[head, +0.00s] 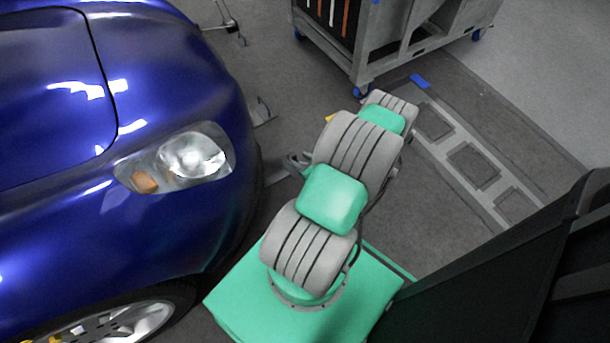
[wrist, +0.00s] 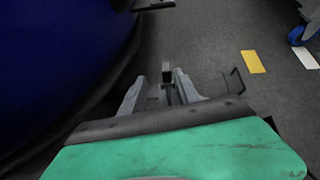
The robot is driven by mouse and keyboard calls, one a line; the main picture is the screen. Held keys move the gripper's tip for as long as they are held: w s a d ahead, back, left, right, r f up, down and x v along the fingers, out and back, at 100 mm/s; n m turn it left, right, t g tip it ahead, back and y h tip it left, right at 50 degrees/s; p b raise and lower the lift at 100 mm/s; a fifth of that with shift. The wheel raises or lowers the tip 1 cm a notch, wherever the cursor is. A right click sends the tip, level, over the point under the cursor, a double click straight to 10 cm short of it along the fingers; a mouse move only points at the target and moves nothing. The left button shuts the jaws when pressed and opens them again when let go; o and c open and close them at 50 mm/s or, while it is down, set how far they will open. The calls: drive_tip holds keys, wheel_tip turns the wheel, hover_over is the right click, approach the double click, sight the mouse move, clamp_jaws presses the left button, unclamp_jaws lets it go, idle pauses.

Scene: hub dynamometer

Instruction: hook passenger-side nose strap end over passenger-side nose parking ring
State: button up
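My gripper (wrist: 160,76) shows in the wrist view with its two grey fingers spread apart, above the floor beside the blue car. A small grey block on a dark upright piece (wrist: 167,74) shows between the fingers, with a gap to the left finger; I cannot tell whether it is the strap end or a floor fitting. A thin dark wire hook (wrist: 236,82) shows right of the fingers; I cannot tell whether it is the parking ring. In the head view my arm mostly hides the gripper. No strap is clearly recognisable.
The blue car (head: 60,220) fills the left side. A small metal fitting (head: 262,112) lies on the floor by its nose, and a low stand (head: 230,28) is farther back. A grey wheeled cart (head: 400,45) stands at the back. Floor plates (head: 472,163) lie on the right.

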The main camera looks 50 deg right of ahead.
sight(294, 155)
drive_tip(key=shift+m+h, duration=0.4)
drive_tip(key=shift+m, duration=0.4)
drive_tip(key=w+f+b, duration=0.1)
drive_tip(key=f, duration=0.1)
drive_tip(key=w+d+f+b, duration=0.1)
drive_tip(key=w+f+b, duration=0.1)
drive_tip(key=w+d+f+b, duration=0.1)
drive_tip(key=w+f+b, duration=0.1)
drive_tip(key=shift+d+f, duration=0.1)
drive_tip(key=shift+f, duration=0.1)
drive_tip(key=shift+w+d+f+b, duration=0.2)
drive_tip(key=shift+w+b, duration=0.1)
drive_tip(key=shift+w, duration=0.2)
drive_tip(key=shift+c, duration=0.2)
clamp_jaws()
drive_tip(key=shift+r+p, duration=0.55)
drive_tip(key=shift+r, duration=0.25)
idle(0.3)
drive_tip(key=shift+r+p, duration=1.4)
drive_tip(key=shift+r, duration=0.45)
